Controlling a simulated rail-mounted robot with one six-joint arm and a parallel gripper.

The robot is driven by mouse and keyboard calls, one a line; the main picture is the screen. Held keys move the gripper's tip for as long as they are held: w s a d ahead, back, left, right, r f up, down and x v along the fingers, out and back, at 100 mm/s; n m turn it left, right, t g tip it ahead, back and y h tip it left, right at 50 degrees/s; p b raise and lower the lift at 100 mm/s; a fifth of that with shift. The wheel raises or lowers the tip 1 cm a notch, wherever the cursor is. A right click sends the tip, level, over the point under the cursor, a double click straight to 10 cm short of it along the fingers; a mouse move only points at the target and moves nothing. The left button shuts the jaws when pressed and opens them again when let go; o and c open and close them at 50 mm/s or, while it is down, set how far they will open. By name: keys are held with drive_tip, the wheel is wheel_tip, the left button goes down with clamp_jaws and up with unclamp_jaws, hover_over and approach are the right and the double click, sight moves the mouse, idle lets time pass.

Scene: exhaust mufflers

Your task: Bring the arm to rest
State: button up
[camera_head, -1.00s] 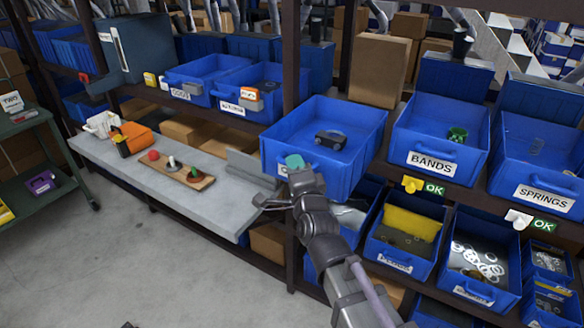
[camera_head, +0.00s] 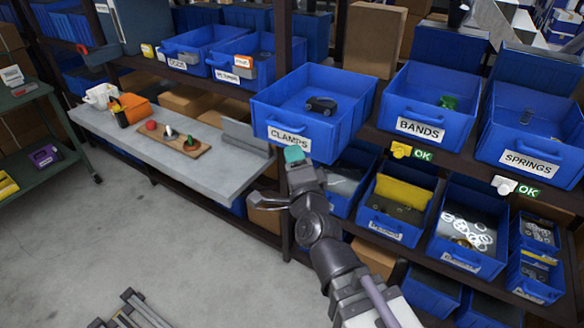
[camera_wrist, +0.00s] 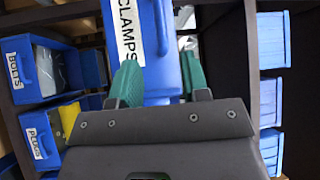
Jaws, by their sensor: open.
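My gripper (camera_head: 294,155) is just below the front of the blue CLAMPS bin (camera_head: 290,125) in the head view, with one teal fingertip showing. In the wrist view, the two teal fingers of my gripper (camera_wrist: 158,80) are spread apart, with the CLAMPS bin (camera_wrist: 158,50) between and beyond them. I see nothing held. Whether a finger touches the bin I cannot tell. The CLAMPS bin juts out from the shelf and holds a dark part (camera_head: 321,105).
BANDS (camera_head: 418,128) and SPRINGS (camera_head: 530,163) bins stand to the right, with more bins on the lower shelf (camera_head: 380,228). A grey bench (camera_head: 215,178) with a wooden board (camera_head: 182,146) is on the left. A green cart (camera_head: 40,150) stands far left. The floor at front left is mostly open.

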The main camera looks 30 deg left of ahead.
idle(0.4)
drive_tip(key=s+a+f+n+g, duration=0.3)
drive_tip(key=s+f+n+g, duration=0.1)
drive_tip(key=f+n+g, duration=0.35)
drive_tip(key=d+f+n+g+h, duration=0.2)
drive_tip(key=d+f+n+h, duration=0.2)
drive_tip(key=d+f, duration=0.1)
drive_tip(key=w+d+f+m+g+h+p, duration=0.1)
drive_tip(key=d+h, duration=0.3)
drive_tip(key=d, duration=1.5)
drive_tip(key=w+d+f+m+g+h+p, duration=0.1)
drive_tip(key=w+d+f+m+g+h, duration=0.1)
drive_tip(key=d, duration=1.8)
drive_tip(key=f+g+h, duration=0.1)
drive_tip(key=g+h, duration=0.1)
drive_tip(key=shift+w+f+h, duration=0.3)
